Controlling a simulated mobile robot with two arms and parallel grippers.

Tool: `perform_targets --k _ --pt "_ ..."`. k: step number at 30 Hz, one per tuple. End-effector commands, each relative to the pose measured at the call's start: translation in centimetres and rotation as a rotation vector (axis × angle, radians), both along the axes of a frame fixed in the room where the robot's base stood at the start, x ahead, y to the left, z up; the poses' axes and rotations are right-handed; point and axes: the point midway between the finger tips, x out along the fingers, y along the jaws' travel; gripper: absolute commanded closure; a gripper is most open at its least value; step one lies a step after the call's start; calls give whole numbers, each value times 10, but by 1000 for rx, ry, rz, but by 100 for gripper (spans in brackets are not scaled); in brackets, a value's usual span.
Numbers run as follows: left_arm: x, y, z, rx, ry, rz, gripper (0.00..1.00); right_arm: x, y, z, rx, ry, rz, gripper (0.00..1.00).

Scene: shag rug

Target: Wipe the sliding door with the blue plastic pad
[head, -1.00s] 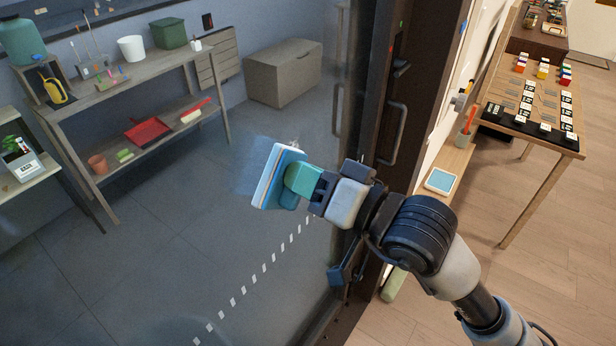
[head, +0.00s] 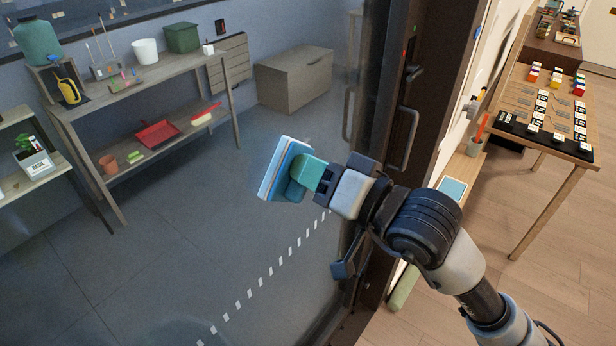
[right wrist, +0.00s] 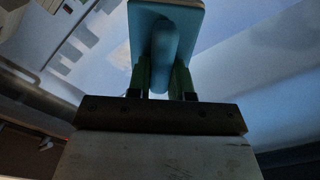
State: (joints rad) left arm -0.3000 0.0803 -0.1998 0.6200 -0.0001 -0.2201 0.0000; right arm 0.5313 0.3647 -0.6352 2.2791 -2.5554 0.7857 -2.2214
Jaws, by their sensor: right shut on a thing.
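The blue plastic pad (head: 284,170) has a pale working layer and a blue handle. It is tilted in front of the sliding door's glass (head: 220,240), near its right side; I cannot tell whether it touches. My right gripper (head: 308,174) is shut on the pad's handle. The right wrist view shows the green fingers (right wrist: 163,80) on both sides of the handle, below the pad (right wrist: 190,18). A faint hazy patch shows on the glass left of the pad. My left gripper is not in view.
A dark door frame with a handle (head: 403,140) stands right of the pad. Through the glass are a wooden shelf unit (head: 150,92) and a chest (head: 294,78). A table (head: 546,125) with small blocks stands to the right; wooden floor lies open beside it.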

Motion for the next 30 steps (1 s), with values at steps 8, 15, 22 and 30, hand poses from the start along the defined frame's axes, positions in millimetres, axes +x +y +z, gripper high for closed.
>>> perform_targets --k 8,15,22,30 --pt "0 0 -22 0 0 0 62 18 -15 -3 -2 -2 -1 100" --pt "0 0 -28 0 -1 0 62 25 -20 -2 -2 -1 -2 100" --pt "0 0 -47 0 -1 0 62 43 -31 -4 -2 -3 -4 100" --pt "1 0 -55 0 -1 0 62 53 -37 -1 0 -1 -2 100"
